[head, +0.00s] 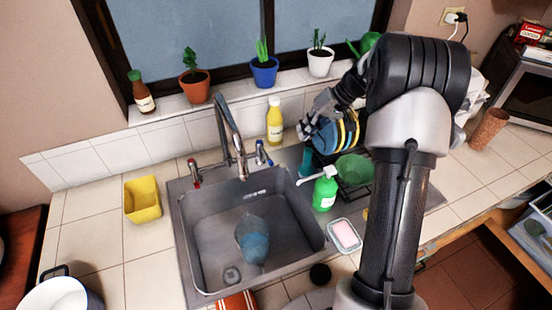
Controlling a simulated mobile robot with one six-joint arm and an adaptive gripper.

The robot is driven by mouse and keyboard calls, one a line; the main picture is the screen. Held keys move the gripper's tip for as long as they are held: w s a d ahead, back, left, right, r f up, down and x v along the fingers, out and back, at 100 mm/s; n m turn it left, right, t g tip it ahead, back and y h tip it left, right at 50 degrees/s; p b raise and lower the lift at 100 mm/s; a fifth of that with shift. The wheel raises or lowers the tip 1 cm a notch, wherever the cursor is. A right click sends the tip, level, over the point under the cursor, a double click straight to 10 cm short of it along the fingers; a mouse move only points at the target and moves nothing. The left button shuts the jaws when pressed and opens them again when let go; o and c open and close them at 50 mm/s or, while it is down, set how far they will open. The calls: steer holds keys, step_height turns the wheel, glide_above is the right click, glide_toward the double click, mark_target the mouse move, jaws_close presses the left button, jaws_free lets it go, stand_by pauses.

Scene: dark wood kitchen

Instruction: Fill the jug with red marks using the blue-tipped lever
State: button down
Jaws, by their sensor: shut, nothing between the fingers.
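A clear jug (252,238) with a bluish lower part sits in the sink (203,243), below and slightly right of the faucet's spout. I cannot make out red marks on it, nor whether the blue is water. The curved metal faucet (231,128) stands behind the basin, and no stream shows. The blue-tipped lever (260,152) is right of the faucet; a red-tipped lever (193,172) is at its left. My gripper (303,131) is shut and empty, raised to the right of the blue-tipped lever and apart from it.
A yellow bottle (275,122) stands behind, between lever and gripper. A green soap bottle (325,190), a pink sponge dish (345,235) and a rack with plates and a green bowl (355,168) are at right. A yellow container (143,200) is left. Potted plants line the sill.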

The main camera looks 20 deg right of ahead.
mark_target(268, 155)
steer(key=n, duration=0.1)
steer(key=n+b, duration=0.1)
steer(key=n, duration=0.1)
steer(key=shift+s+d+f+t, duration=0.2)
steer(key=shift+d+f+t, duration=0.05)
steer(key=shift+d+t, duration=0.15)
steer(key=w+a+f+b, duration=0.3)
steer(key=a+f, duration=0.4)
steer(key=a, duration=0.1)
steer(key=shift+w+a+f+b, duration=0.25)
steer(key=shift+a+f+b, duration=0.1)
steer(key=shift+f+b, duration=0.05)
steer(key=shift+a+f+b, duration=0.1)
steer(key=shift+a+b, duration=0.45)
steer(key=shift+b, duration=0.15)
steer(key=shift+s, duration=0.1)
